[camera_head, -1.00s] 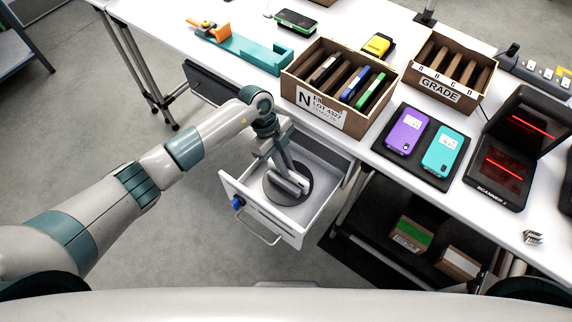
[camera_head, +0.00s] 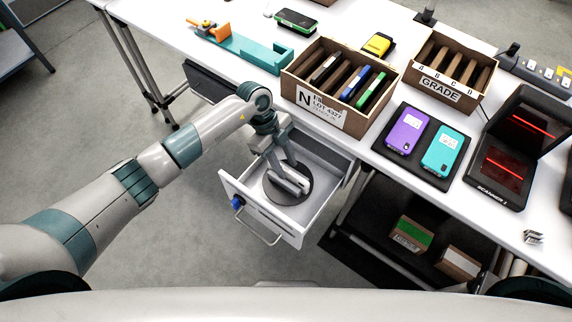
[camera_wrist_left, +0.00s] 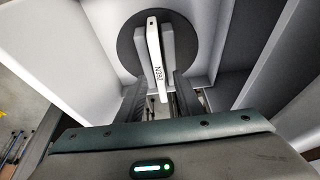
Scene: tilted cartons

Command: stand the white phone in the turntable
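The white phone (camera_wrist_left: 155,50) stands on edge between two grey blocks of the dark round turntable (camera_wrist_left: 190,35), inside the open white drawer. In the head view the white phone (camera_head: 290,181) and turntable (camera_head: 301,197) show small below my left gripper (camera_head: 281,163). In the left wrist view my left gripper (camera_wrist_left: 158,92) has its fingers apart, one on each side of the phone's near end, with gaps visible. The phone's lower edge is hidden between the blocks. My right gripper is not in view.
The drawer (camera_head: 322,220) has raised walls close around my gripper. On the table are a lot carton (camera_head: 318,117) with phones, a GRADE carton (camera_head: 440,91), a black mat (camera_head: 416,170) with purple and teal phones, and a scanner (camera_head: 489,189).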

